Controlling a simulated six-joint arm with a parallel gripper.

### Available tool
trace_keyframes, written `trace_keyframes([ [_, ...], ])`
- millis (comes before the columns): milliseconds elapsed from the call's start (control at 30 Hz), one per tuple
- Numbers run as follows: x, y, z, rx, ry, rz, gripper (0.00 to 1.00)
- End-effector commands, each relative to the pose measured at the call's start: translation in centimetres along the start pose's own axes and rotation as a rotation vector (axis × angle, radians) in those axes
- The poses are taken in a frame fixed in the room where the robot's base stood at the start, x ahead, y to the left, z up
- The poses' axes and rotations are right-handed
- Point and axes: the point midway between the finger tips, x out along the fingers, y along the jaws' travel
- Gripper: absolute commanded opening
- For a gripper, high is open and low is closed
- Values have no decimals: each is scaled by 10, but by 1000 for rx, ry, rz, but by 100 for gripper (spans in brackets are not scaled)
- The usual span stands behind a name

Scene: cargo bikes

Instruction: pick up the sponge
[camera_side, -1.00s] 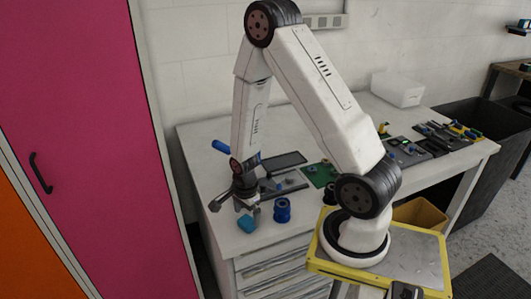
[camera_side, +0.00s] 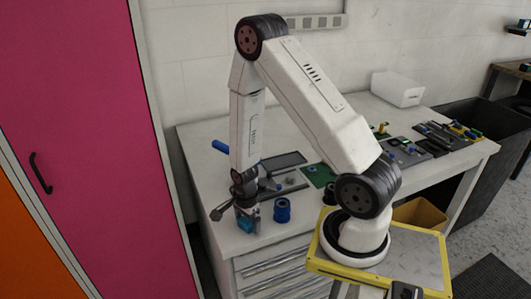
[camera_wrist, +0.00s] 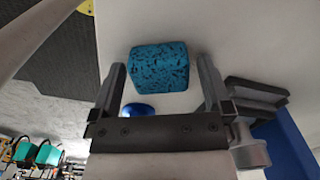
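The sponge is a blue, dark-speckled block. In the side view the sponge (camera_side: 246,225) lies near the left front corner of the white table, partly covered by my gripper (camera_side: 246,212). In the wrist view the sponge (camera_wrist: 158,67) shows just beyond and between the tips of my gripper's fingers (camera_wrist: 161,70). The two fingers stand wide apart, with a gap on each side of the sponge. I see no finger touching it. My gripper is open and empty, low over the table and pointing down.
A blue spool (camera_side: 282,211) stands close to the right of the sponge. A blue cylinder (camera_side: 221,146) lies at the table's back left. Dark trays and a green board (camera_side: 319,175) lie farther right. A pink cabinet (camera_side: 85,120) stands left of the table (camera_side: 205,180).

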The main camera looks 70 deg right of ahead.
Motion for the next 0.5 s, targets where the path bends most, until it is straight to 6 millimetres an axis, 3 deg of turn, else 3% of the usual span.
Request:
trace_keyframes([
  [33, 0, 0, 0, 0, 0, 0, 84],
  [267, 0, 0, 0, 0, 0, 0, 11],
  [500, 0, 0, 0, 0, 0, 0, 8],
])
